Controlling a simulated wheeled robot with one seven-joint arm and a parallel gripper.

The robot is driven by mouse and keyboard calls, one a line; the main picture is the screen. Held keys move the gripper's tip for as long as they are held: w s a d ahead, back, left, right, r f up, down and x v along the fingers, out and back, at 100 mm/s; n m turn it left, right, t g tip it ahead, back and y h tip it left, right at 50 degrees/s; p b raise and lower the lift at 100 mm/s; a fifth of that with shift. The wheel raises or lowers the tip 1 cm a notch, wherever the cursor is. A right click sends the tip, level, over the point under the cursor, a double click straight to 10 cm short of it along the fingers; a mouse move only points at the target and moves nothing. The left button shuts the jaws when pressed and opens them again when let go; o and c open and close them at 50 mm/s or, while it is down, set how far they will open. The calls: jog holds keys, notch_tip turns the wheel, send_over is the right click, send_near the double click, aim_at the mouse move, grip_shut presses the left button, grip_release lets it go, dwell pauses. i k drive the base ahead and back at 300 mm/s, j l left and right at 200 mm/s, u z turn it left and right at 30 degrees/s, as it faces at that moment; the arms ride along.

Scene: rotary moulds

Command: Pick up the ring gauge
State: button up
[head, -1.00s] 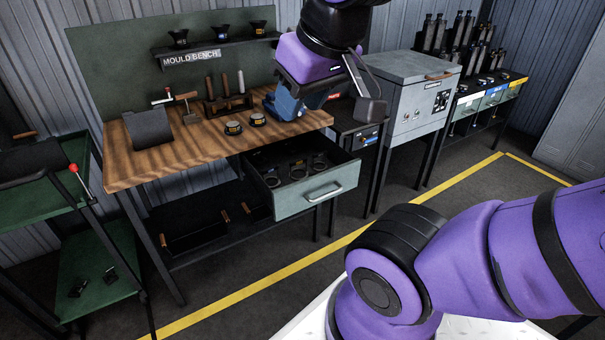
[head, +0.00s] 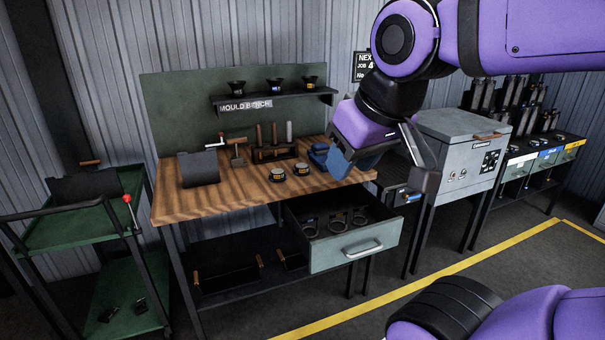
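Dark ring-shaped gauges lie in the open drawer under the right end of the bench: a left ring (head: 310,229), a middle ring (head: 338,223) and a right ring (head: 361,217). I cannot tell which one is the task's ring gauge. The drawer (head: 349,247) has a grey-green front with a pale handle. My gripper (head: 425,182) hangs above and to the right of the drawer, near the bench's right end, apart from the rings.
A grey cabinet (head: 450,160) stands to the right. A green trolley (head: 75,230) stands at left. Floor before the drawer looks clear.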

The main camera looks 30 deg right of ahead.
aim_at(343, 213)
jog(key=k+z, duration=0.1)
jog(key=z, duration=0.8)
